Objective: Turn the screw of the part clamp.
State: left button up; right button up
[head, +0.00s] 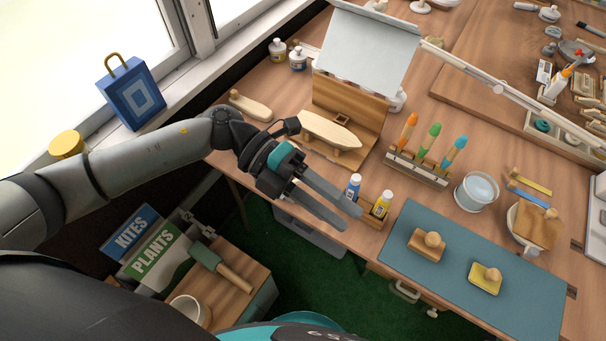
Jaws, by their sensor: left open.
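I cannot make out for sure which thing is the part clamp, and I see no clear screw. A pale wooden boat hull (330,130) sits on a wooden stand (352,99) with an upright back board, near the table's left edge. A small brown square piece shows at the hull. My left gripper (351,219) is open and empty. Its two long grey fingers point right and down, in front of the stand and beside the blue bottle (352,187) and yellow bottle (381,204). My right gripper is not in view.
A rack (416,168) of coloured brushes and a glass of water (476,191) stand right of the hull. A teal mat (449,236) with two knobbed blocks lies at the front. A side box (233,270) with a green-headed mallet stands below my left arm.

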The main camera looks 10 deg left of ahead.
pick_arm(q)
jog(key=w+a+f+n+t+h+p, duration=0.1)
jog(key=w+a+n+t+h, duration=0.15)
jog(key=n+t, duration=0.35)
jog(key=w+a+f+n+t+h, duration=0.1)
jog(key=w+a+n+t, duration=0.3)
jog(key=n, duration=0.5)
jog(key=s+a+f+n+t+y+p, duration=0.1)
jog(key=a+f+n+t+y, duration=0.25)
jog(key=a+f+n, duration=0.2)
jog(key=s+a+f+n+t+y, duration=0.2)
jog(key=a+f+n+y, duration=0.3)
jog(key=a+n, duration=0.15)
jog(key=b+x, duration=0.3)
jog(key=x, duration=1.3)
jog(key=shift+s, duration=0.1)
jog(key=shift+c, duration=0.2)
grip_shut()
